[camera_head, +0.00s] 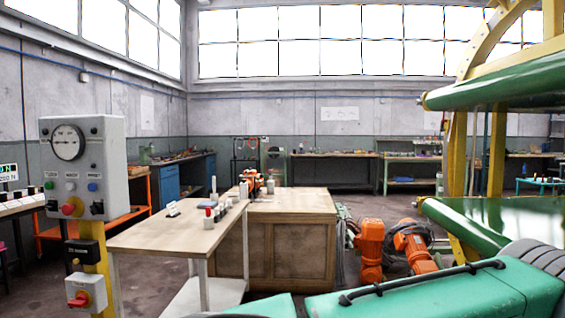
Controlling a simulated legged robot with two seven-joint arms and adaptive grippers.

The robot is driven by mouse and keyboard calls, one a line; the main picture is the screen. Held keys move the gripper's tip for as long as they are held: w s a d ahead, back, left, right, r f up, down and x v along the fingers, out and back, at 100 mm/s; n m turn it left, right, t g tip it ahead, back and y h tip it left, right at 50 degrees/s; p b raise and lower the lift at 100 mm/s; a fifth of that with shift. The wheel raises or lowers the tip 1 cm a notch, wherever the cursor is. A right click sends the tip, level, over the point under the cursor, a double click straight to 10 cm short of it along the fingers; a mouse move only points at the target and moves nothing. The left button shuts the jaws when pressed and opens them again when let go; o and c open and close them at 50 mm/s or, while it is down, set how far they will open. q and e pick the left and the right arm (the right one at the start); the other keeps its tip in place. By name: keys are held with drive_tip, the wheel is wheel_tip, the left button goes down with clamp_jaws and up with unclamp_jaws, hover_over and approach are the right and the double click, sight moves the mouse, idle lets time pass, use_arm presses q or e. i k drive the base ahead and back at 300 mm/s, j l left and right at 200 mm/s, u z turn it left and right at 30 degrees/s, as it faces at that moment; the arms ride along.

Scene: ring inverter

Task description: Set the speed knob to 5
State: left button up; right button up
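A grey control box (84,168) stands on a yellow post at the left. A round white-faced dial (68,142) with a dark rim is on its upper front; I cannot tell whether this dial is the speed knob, and its marks are too small to read. Below it are a few small coloured buttons and a red-orange knob (72,207). I cannot read any setting on this knob. Neither of my grippers is in view, and nothing touches the control box.
A black box (82,251) and a red-handled switch (86,293) sit lower on the post. A wooden table (180,232) stands right of it. A green-and-yellow machine (490,215) fills the right, with orange motors (371,250) beside it. A teal body with a black bar crosses the lower right.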

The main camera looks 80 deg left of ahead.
sight(51, 206)
drive_tip(key=u, duration=3.75)
drive_tip(key=i+j+z, duration=0.5)
drive_tip(key=i+j, duration=0.05)
drive_tip(key=i, duration=0.1)
